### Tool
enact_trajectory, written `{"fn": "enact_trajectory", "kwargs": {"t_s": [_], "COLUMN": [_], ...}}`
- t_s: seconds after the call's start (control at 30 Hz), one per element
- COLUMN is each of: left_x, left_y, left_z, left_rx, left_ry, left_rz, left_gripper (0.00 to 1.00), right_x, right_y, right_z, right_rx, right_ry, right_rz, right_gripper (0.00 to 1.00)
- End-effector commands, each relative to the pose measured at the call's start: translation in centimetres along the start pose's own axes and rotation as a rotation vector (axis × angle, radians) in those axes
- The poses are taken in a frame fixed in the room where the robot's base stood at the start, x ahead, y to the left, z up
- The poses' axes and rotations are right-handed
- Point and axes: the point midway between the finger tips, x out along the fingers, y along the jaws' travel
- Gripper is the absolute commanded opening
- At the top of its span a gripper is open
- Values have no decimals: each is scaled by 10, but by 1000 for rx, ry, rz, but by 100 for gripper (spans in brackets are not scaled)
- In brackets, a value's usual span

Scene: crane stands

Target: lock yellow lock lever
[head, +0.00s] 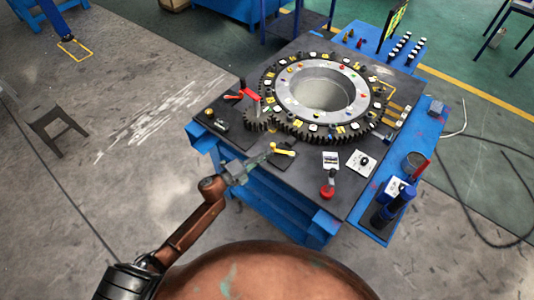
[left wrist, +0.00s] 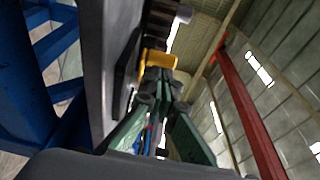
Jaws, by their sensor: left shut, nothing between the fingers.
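The yellow lock lever (head: 284,148) sits on a black base near the front left edge of the dark table top. In the left wrist view its yellow body (left wrist: 157,59) is just ahead of my fingertips. My left gripper (head: 268,154) reaches in from the lower left, its fingers together and empty. The tips (left wrist: 160,82) are at or very near the lever; I cannot tell whether they touch it. My right gripper is not in view.
A large toothed ring (head: 323,85) fills the table's middle. A red-handled lever (head: 248,94) stands to the left, and a red knob (head: 327,191) to the right. The blue table frame (head: 270,207) lies below the gripper. A blue side shelf (head: 372,217) holds cylinders.

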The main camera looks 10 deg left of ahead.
Motion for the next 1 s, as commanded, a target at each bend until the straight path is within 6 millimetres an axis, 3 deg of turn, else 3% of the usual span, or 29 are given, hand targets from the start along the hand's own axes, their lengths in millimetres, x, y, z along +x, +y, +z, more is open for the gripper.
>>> {"fn": "enact_trajectory", "kwargs": {"t_s": [0.17, 0.37, 0.6, 1.0], "left_x": [-16, -60, -97, -111], "left_y": [-2, 2, 1, 0], "left_z": [-17, -14, -12, -10], "left_rx": [-3, 0, -1, -1], "left_ry": [3, 10, 15, 12], "left_rz": [0, 2, 1, -1], "left_gripper": [0, 0, 0, 0], "right_x": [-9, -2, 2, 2], "right_y": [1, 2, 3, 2], "right_z": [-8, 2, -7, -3], "right_rx": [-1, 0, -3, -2], "right_ry": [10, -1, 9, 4], "right_rz": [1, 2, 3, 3], "right_gripper": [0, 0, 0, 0]}}
